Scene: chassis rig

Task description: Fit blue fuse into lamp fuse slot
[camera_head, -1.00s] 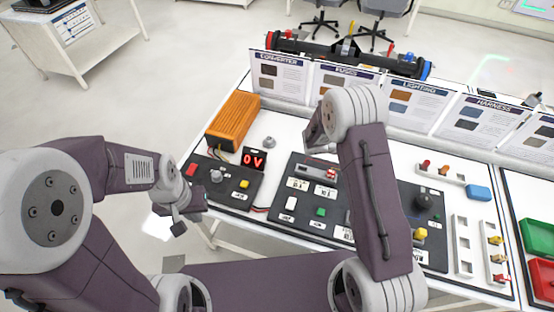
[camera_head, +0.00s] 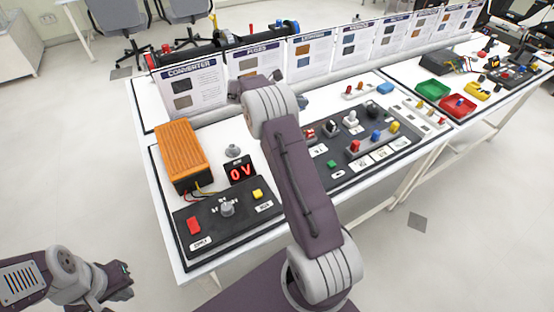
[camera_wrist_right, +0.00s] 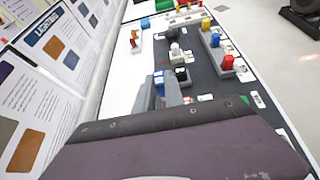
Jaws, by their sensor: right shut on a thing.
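My right gripper (camera_wrist_right: 161,88) shows in the right wrist view as two grey fingers closed around a small blue piece, seemingly the blue fuse (camera_wrist_right: 158,76). It is over or near the dark lamp panel (camera_wrist_right: 196,70); the exact gap is unclear. The lamp panel (camera_head: 340,178) shows partly to the right of that arm. I cannot make out the lamp fuse slot. My left gripper (camera_head: 120,280) is at the lower left, off the bench and away from the panels; its opening is unclear.
An orange converter (camera_head: 180,152) and a 0 V display (camera_head: 240,170) stand at the left of the bench. Coloured lamp pieces, including a blue one (camera_head: 376,136), stand on the panel. Posters (camera_head: 310,60) line the back. Green (camera_head: 432,89) and red (camera_head: 458,106) trays lie farther right.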

